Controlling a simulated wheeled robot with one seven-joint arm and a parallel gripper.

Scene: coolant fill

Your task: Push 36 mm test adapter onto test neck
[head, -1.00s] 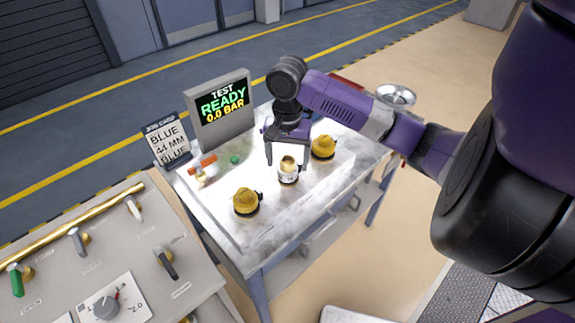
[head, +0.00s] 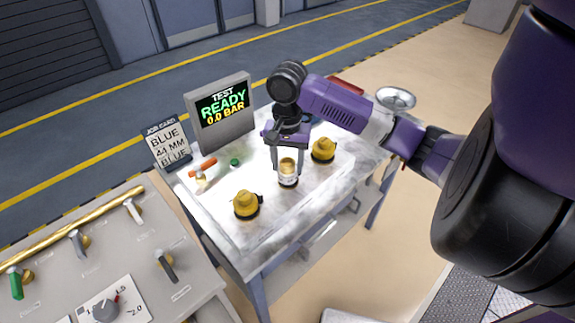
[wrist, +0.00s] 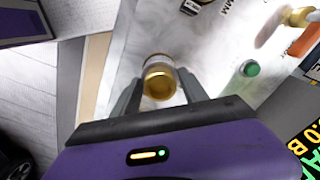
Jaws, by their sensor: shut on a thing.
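A small cylinder with a gold top and a white labelled body (head: 288,179) stands upright in the middle of the table in the head view. Its label is too small to read, so I cannot tell if it is the 36 mm adapter. My gripper (head: 289,168) comes from above, with its fingers closed on the cylinder's sides. In the wrist view the gold-topped cylinder (wrist: 159,82) sits between both fingers. Two yellow domed pieces with dark bases stand left (head: 246,203) and right (head: 323,149) of it. I cannot tell which piece is the test neck.
An orange-handled brass valve (head: 202,169) and a green button (head: 235,162) are at the table's left. Behind stand the screen (head: 222,108) reading "READY 0.0 BAR" and a job card (head: 167,146) reading "BLUE 44 MM BLUE". A lever panel (head: 120,260) is at front left.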

